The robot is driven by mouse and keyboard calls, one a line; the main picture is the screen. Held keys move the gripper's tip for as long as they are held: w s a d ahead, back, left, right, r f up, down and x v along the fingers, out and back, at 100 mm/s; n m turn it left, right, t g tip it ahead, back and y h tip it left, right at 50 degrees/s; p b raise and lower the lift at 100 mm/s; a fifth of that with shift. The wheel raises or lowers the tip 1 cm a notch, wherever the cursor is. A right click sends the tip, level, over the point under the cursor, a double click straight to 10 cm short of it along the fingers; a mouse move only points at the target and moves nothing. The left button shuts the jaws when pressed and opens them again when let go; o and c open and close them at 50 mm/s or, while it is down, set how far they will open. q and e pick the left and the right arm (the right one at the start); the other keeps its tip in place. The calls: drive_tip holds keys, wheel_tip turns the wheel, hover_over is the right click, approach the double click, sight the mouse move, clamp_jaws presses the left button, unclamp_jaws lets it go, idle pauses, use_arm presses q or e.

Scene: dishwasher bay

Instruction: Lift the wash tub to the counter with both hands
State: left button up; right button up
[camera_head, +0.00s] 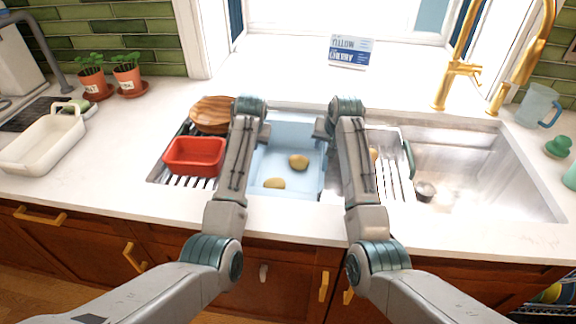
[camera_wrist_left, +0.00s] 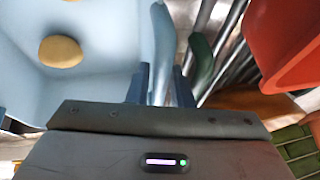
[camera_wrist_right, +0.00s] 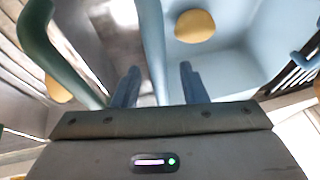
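The wash tub (camera_head: 290,183) is a light blue basin sitting in the sink, with yellow-brown potatoes (camera_head: 298,162) on its floor. My left gripper (camera_head: 264,133) is at the tub's left side. In the left wrist view its fingers (camera_wrist_left: 160,88) lie close on both faces of the tub's rim (camera_wrist_left: 161,45). My right gripper (camera_head: 324,130) is at the right side. In the right wrist view its fingers (camera_wrist_right: 158,85) stand apart around the tub's rim (camera_wrist_right: 151,40), with a gap beside one finger. The fingertips are largely hidden by the wrists in the head view.
A red basin (camera_head: 195,155) and a round wooden board (camera_head: 212,113) sit left of the tub over a rack. A dark green-edged rack (camera_head: 409,160) is close on the right, by the open sink basin (camera_head: 470,165). Counter left holds a white dish (camera_head: 43,140) and potted plants (camera_head: 127,75).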

use_arm(q)
drive_tip(key=shift+c, duration=0.2)
use_arm(e)
drive_tip(key=shift+c, duration=0.2)
use_arm(q)
drive_tip(key=c, duration=0.3)
use_arm(e)
drive_tip(key=c, duration=0.4)
use_arm(q)
clamp_jaws()
use_arm(e)
clamp_jaws()
use_arm(q)
drive_tip(key=shift+r, duration=0.1)
use_arm(e)
drive_tip(key=shift+r, duration=0.15)
